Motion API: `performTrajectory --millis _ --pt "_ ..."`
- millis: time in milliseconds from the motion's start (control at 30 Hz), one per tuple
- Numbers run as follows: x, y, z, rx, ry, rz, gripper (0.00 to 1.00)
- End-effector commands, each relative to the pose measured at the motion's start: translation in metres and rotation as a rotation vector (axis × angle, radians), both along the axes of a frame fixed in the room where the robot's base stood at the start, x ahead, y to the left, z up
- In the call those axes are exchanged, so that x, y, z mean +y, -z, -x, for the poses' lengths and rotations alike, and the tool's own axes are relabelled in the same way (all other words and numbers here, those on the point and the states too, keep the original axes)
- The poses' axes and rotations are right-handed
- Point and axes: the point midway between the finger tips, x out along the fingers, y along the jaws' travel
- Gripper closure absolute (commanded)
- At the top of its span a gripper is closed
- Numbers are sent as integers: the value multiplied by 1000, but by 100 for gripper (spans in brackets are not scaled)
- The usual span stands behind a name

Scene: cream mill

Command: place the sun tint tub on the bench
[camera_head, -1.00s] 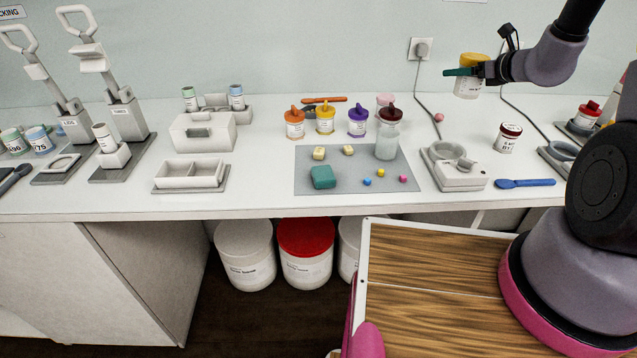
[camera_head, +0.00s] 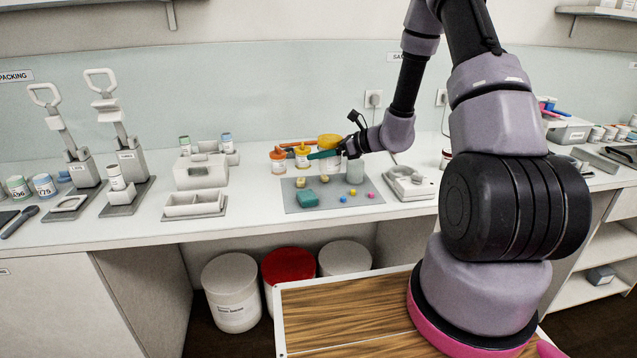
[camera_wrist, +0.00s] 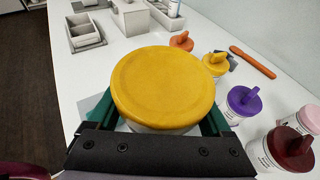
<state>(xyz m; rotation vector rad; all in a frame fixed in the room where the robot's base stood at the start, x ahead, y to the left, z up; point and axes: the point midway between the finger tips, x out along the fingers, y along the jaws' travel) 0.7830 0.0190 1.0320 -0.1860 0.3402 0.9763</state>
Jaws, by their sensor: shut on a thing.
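The sun tint tub, with a wide yellow lid (camera_wrist: 163,88), is upright between the green fingers of my gripper (camera_wrist: 160,118). In the head view its yellow lid (camera_head: 329,140) shows at my gripper (camera_head: 322,154), above the back part of the white bench (camera_head: 258,214). My gripper is shut on the tub. The tub's lower body is mostly hidden, and I cannot tell how far its base is above the bench.
Small pots with orange (camera_wrist: 182,40), yellow (camera_wrist: 215,63), purple (camera_wrist: 243,100) and dark red (camera_wrist: 291,148) stoppers stand close by. A grey mat (camera_head: 297,208) holds small blocks and a clear jar (camera_head: 355,171). Bare bench lies between the mat and a white tray (camera_head: 195,204).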

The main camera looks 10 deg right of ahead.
Motion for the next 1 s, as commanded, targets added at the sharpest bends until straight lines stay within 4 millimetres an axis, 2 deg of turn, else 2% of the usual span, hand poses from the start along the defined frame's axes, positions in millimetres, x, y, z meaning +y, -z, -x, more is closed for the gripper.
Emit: performTrajectory --millis 100,267,500,900,933,967,1000 --pt "0 20 0 3 2 -1 88" --pt "-1 34 0 2 3 -1 88" --pt "0 66 0 2 2 -1 88" --pt "0 71 0 -1 2 0 88" --pt "0 71 0 -1 2 0 13" --pt "0 71 0 -1 1 1 2" --pt "0 71 0 -1 1 1 0"
